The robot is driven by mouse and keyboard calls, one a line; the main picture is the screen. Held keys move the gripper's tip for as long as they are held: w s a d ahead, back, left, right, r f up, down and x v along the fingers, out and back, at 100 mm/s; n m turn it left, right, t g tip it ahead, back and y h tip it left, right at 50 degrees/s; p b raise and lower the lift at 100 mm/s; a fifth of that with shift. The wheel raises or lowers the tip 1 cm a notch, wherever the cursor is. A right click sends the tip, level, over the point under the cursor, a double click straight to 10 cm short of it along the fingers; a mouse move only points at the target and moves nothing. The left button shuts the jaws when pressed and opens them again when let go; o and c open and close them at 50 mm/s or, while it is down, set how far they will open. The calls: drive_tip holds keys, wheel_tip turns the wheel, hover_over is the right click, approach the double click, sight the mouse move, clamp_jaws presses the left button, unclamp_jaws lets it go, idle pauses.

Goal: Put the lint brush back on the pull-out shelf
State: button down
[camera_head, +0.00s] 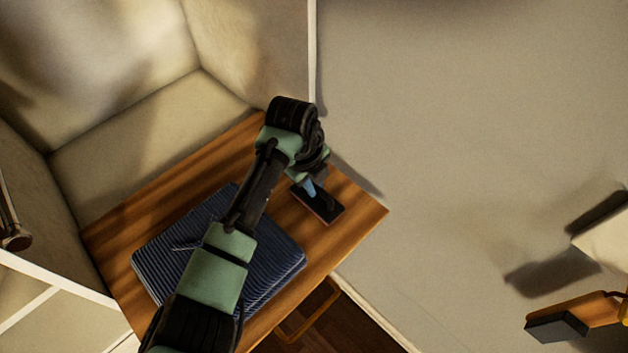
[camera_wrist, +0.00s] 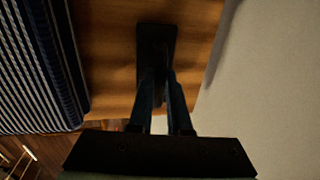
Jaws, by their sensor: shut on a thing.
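The lint brush (camera_head: 318,204) is a dark, flat, rectangular head with a thin reddish edge. It is at the right part of the wooden pull-out shelf (camera_head: 355,207), on or just above its surface; I cannot tell which. My gripper (camera_head: 310,188) is above the brush and shut on it; the arm hides part of the grip in the head view. In the wrist view the brush (camera_wrist: 157,40) shows as a dark shape over the wood, with my fingers (camera_wrist: 160,100) closed at its near end.
A folded blue striped cloth (camera_head: 165,258) lies on the shelf left of the brush, partly behind my arm. Beige cabinet walls (camera_head: 140,130) enclose the shelf's back and left. A plain wall (camera_head: 450,130) is at the right. A wooden item with a dark block (camera_head: 557,328) is at lower right.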

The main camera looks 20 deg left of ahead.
sight(307, 203)
drive_tip(key=shift+f, duration=0.35)
drive_tip(key=shift+f, duration=0.15)
drive_tip(key=c, duration=0.9)
unclamp_jaws()
drive_tip(key=shift+o, duration=0.2)
drive_tip(key=shift+r, duration=0.2)
wheel_tip(307, 203, up, 12)
drive_tip(key=s+b, duration=0.2)
drive_tip(key=b, duration=0.1)
drive_tip(key=shift+a, duration=0.4)
drive_tip(key=shift+f, duration=0.1)
drive_tip(key=shift+s, duration=0.1)
